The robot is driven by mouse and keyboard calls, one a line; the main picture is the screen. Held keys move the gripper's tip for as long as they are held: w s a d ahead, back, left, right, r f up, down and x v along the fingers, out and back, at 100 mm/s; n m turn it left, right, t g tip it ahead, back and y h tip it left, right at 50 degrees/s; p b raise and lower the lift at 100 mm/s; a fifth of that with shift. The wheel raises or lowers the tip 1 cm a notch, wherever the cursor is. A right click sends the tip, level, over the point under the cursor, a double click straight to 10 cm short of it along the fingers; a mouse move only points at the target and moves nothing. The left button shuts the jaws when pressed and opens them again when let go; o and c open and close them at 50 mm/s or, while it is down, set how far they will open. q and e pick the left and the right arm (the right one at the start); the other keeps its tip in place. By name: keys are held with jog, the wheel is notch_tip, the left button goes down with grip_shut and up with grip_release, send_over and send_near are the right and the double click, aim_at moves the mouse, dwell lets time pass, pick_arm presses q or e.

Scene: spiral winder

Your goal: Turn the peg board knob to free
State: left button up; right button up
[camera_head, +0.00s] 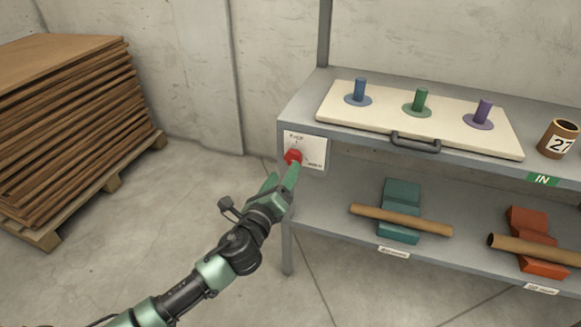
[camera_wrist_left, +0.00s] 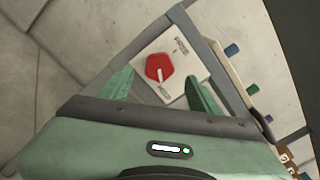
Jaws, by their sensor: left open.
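The red knob (camera_head: 292,157) sits on a white plate (camera_head: 314,150) fixed to the left front of the shelf unit. In the left wrist view the knob (camera_wrist_left: 159,67) is a red disc with a white pointer line, which points down toward the lower lettering. My left gripper (camera_head: 283,177) is open just in front of the knob. In the left wrist view its green fingers stand either side of the knob, apart from it. The peg board (camera_head: 345,126) is a cream board with a blue, a green and a purple peg and a dark handle. My right gripper does not show.
A brown cup (camera_head: 558,139) marked 27 stands on the top shelf, right of the board. Cardboard tubes rest on a teal block (camera_head: 401,194) and an orange block (camera_head: 530,222) on the lower shelf. A stack of brown sheets (camera_head: 70,100) lies on a pallet at left.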

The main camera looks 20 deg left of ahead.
aim_at(291, 159)
pick_arm(q)
jog(key=w, duration=0.6)
jog(key=shift+w+d+b, duration=0.15)
jog(key=shift+w+b, duration=0.1)
jog(key=shift+b, duration=0.15)
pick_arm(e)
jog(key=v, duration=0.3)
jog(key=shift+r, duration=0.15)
pick_arm(q)
jog(key=shift+c, duration=0.2)
grip_shut()
jog(key=shift+f, duration=0.1)
